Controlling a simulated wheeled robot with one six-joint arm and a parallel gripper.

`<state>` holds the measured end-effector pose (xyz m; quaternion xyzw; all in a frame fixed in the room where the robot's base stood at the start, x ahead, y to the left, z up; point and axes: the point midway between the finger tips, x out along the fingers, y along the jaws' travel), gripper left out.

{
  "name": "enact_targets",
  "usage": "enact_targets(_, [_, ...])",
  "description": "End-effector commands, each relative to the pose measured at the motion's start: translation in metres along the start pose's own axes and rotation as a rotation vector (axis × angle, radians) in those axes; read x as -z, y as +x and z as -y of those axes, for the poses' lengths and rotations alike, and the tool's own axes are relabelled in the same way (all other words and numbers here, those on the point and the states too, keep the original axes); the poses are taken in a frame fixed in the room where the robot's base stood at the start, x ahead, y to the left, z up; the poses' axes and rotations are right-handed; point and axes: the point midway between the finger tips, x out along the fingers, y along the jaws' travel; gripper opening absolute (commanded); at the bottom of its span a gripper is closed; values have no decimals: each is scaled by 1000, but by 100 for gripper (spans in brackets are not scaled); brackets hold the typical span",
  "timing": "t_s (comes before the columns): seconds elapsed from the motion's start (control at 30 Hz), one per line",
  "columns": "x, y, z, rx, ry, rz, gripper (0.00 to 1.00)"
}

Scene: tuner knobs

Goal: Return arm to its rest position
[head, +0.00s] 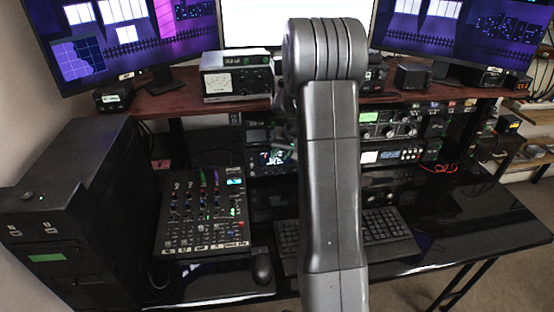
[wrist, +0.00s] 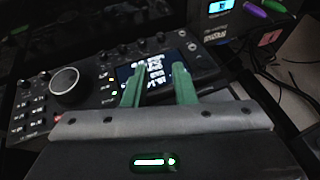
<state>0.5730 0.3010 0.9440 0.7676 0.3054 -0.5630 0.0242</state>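My gripper (wrist: 156,80) shows in the wrist view with its two green fingers apart and nothing between them. The fingers stand in front of the lit screen of a black radio (wrist: 100,85); whether they touch it I cannot tell. A large round tuner knob (wrist: 65,86) is on the radio's face, left of the fingers. In the head view my grey arm rises through the middle of the picture and hides most of my gripper. A radio with knobs (head: 388,124) sits on the rack right of the arm.
A mixer (head: 202,215), a mouse (head: 262,267) and a keyboard (head: 388,226) are on the black desk. A black case (head: 75,205) stands at the left. A red-brown shelf (head: 178,101) holds a meter box (head: 237,75) and monitors. The desk's right end (head: 490,225) is clear.

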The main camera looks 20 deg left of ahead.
Motion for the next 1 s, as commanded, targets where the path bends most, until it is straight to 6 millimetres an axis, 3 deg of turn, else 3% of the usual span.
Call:
enact_targets(0.67, [0, 0, 0, 0, -1, 1, 24])
enact_targets(1.0, [0, 45, 1, 0, 0, 4, 24])
